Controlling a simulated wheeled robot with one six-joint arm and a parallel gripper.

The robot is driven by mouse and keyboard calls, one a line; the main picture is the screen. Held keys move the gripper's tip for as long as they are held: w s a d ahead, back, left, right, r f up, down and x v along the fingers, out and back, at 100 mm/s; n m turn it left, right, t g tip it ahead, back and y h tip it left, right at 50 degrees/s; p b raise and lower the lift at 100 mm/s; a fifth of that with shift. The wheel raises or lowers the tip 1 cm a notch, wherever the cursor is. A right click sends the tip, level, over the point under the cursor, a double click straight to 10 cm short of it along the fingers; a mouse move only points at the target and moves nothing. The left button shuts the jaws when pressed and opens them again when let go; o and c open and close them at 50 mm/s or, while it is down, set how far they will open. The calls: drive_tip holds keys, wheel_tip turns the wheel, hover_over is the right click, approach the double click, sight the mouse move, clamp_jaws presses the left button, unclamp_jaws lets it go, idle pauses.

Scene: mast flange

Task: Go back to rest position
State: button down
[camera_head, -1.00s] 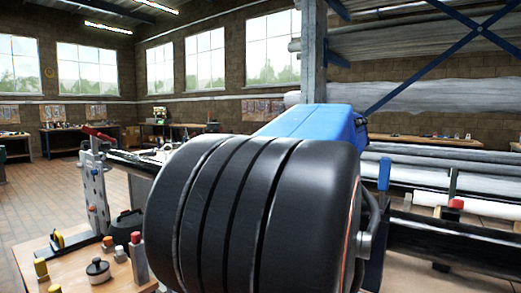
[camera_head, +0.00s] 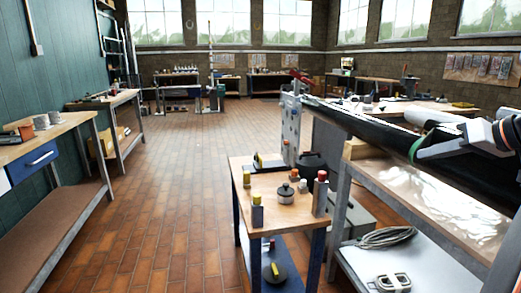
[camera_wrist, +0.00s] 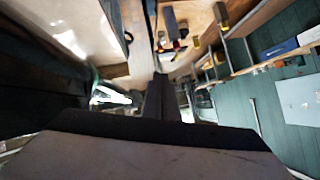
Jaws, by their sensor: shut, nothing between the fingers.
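My gripper (camera_wrist: 161,88) shows in the wrist view as a narrow dark shape in the middle, its fingers together with nothing visible between them. It seems to hang in the air, clear of the blurred, tilted benches behind it. In the head view, part of my arm shows at the right edge in pale grey with an orange ring; I cannot make out the fingertips there. A long black beam (camera_head: 385,122) runs along the right side, close to my arm. I cannot tell how far apart they are.
The tiled floor (camera_head: 165,185) at left is open.

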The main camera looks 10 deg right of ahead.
drive_tip(key=s+a+f+g, duration=0.2)
drive_tip(key=s+a+f, duration=0.1)
drive_tip(key=a+f, duration=0.35)
drive_tip(key=s+a+f+g, duration=0.2)
drive_tip(key=a+f+g, duration=0.1)
drive_tip(key=a+f, duration=0.35)
drive_tip(key=s+a+f+g+h, duration=0.1)
drive_tip(key=s+a+f+h, duration=0.3)
drive_tip(key=s+f, duration=0.6)
drive_tip(key=shift+a+f+n, duration=0.3)
drive_tip(key=shift+a+f, duration=0.7)
drive_tip(key=shift+f, duration=0.35)
